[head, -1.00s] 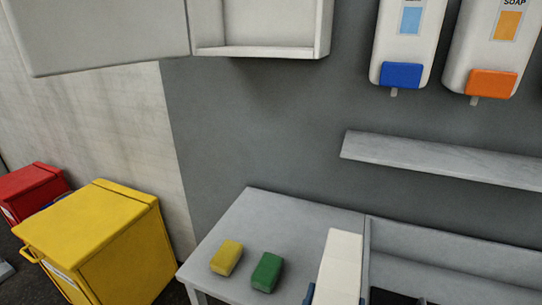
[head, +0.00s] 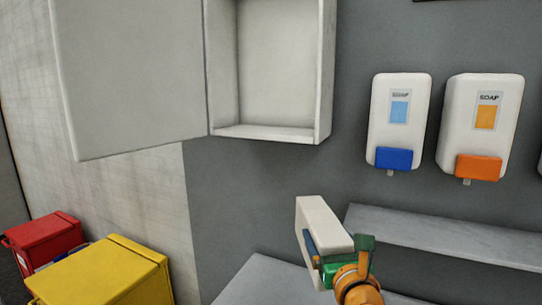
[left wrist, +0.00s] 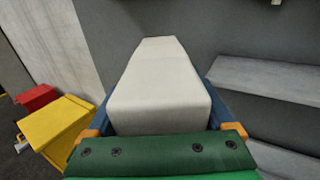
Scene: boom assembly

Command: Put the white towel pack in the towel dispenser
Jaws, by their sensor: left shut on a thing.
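The white towel pack (head: 324,222) is a long white block, raised in the air in front of the grey wall. My left gripper (head: 318,246) is shut on it, with blue fingers on either side. In the left wrist view the pack (left wrist: 158,85) points away from the gripper (left wrist: 160,112). The towel dispenser (head: 278,132) is the white wall cabinet up and left of the pack. Its door (head: 130,75) is swung open to the left. The visible inside looks empty; its top is cut off. The pack is apart from the dispenser. My right gripper is not in view.
Two soap dispensers, blue (head: 397,125) and orange (head: 482,128), hang at the right. A grey shelf (head: 440,238) is below them. A grey table (head: 262,284) is at the bottom. Yellow (head: 105,275) and red (head: 42,240) bins stand at the left. The wall below the dispenser is clear.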

